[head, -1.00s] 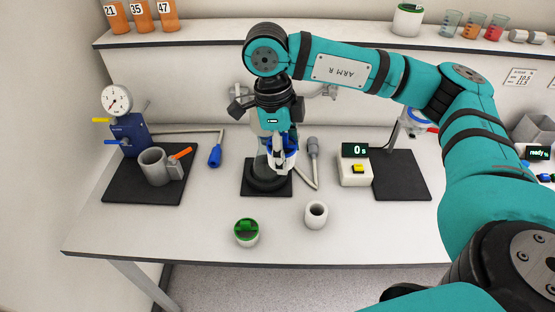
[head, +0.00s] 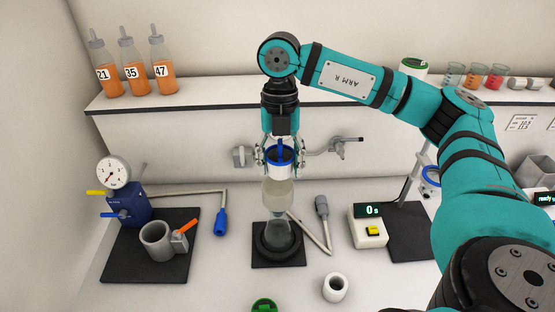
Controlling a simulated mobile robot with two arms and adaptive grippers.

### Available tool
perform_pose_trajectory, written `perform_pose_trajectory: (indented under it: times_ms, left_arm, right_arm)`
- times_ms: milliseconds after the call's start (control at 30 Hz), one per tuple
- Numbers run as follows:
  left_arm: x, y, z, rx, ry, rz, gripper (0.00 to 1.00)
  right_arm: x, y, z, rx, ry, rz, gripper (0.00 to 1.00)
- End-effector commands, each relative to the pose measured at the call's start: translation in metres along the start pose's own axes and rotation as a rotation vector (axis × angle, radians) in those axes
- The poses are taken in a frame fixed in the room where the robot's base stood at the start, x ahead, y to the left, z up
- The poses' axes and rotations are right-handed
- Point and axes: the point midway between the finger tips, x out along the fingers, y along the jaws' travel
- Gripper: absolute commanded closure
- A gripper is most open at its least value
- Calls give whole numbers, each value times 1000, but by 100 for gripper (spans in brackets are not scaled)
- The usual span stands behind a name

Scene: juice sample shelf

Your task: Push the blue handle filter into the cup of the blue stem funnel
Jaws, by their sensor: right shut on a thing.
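The blue handle filter (head: 280,171) is a short white cylinder with a blue rim and an upright blue tab. My right gripper (head: 280,157) points down, shut on it, one finger on each side. Directly below is a cloudy, tapering translucent cup (head: 278,193), seemingly that of the funnel. I cannot tell whether filter and cup touch or overlap. The clear flask (head: 279,236) stands upright beneath, in a black ring on a black mat. I cannot make out a blue stem. My left gripper is out of view.
A blue pump with a gauge (head: 113,172) and a grey mug-shaped holder (head: 157,240) stand left. A grey rod-like tool (head: 322,207) lies beside the flask. A timer (head: 368,228), a white ring (head: 336,287) and a green-topped piece (head: 264,305) are nearby. Wall taps (head: 335,147) flank my gripper.

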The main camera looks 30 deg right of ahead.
Motion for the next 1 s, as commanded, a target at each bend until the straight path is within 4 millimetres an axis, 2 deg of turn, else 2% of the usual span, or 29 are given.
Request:
perform_pose_trajectory:
  times_ms: [33, 100, 167, 267, 467, 533, 667, 900, 1000]
  left_arm:
    - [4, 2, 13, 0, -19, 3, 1]
    - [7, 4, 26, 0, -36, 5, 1]
    - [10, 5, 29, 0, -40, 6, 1]
    - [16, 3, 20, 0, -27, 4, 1]
    - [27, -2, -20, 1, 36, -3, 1]
    - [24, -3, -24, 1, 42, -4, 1]
    - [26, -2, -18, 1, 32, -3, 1]
    - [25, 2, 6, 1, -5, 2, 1]
    - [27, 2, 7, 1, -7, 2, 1]
  right_arm:
    - [6, 0, 1, 0, 0, -1, 66]
    - [12, 0, 2, -1, 0, -2, 66]
    - [16, 0, 2, -1, 1, -2, 66]
    - [24, 0, 4, -2, 0, -2, 66]
    - [40, 0, 6, -2, 0, -1, 66]
    - [36, 0, 5, -3, 0, 0, 66]
    - [36, 0, 4, -3, 0, -1, 66]
    - [36, 0, 4, -2, 1, -1, 66]
    - [36, 0, 5, -3, 4, -1, 66]
